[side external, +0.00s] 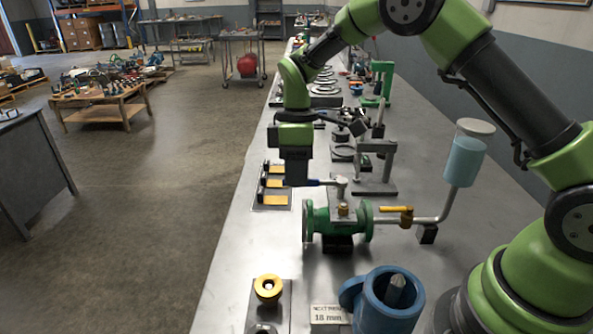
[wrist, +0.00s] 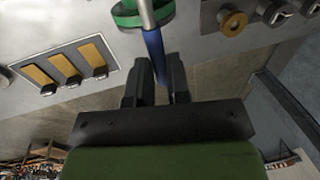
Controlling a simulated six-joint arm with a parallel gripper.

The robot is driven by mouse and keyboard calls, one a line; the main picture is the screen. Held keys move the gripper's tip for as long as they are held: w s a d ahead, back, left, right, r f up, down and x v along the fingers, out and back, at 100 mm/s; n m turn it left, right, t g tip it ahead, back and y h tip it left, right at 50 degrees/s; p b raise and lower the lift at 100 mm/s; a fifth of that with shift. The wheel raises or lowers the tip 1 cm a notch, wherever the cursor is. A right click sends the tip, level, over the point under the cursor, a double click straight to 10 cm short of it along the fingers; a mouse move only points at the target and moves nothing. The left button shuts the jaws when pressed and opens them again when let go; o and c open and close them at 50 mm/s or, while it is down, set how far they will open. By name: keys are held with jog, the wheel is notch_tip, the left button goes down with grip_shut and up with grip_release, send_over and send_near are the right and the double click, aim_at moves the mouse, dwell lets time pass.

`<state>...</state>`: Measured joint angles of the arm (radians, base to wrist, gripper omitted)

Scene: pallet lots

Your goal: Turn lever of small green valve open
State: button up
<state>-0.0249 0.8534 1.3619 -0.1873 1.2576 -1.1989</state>
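The green flanged valve (side external: 322,221) stands on the bench in the side view, with a brass collar on top. Its lever has a silver arm and a blue handle (side external: 313,182) that points left, level, toward my gripper. My gripper (side external: 297,182) points down at the handle's outer end. In the wrist view, the blue handle (wrist: 154,52) reaches between the two dark fingers of my gripper (wrist: 159,68). The fingers are a small gap apart. I cannot tell whether they press on the handle. Part of the valve's green body shows at the top of the wrist view.
A pipe with a yellow lever (side external: 395,208) and a light-blue cylinder (side external: 464,160) stand right of the valve. A blue cup-shaped part (side external: 384,305) and a yellow ring (side external: 267,288) are in front. A panel with yellow tabs (side external: 272,198) lies left, near the bench edge.

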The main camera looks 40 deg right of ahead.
jog(key=o, duration=0.4)
jog(key=shift+c, duration=0.2)
notch_tip(320, 180, up, 10)
jog(key=w+d, duration=0.1)
jog(key=shift+w+d, duration=0.2)
jog(key=s+r+m+t, duration=0.6)
jog(key=s+r+m, duration=0.3)
jog(key=s, duration=0.7)
jog(key=s+f+m+t, duration=0.1)
jog(key=s+m+t, duration=0.1)
jog(key=s+m, duration=0.2)
jog(key=s, duration=0.3)
jog(key=shift+s+a+f+t, duration=0.15)
jog(key=shift+a+f+t, duration=0.05)
jog(key=shift+a+t, duration=0.2)
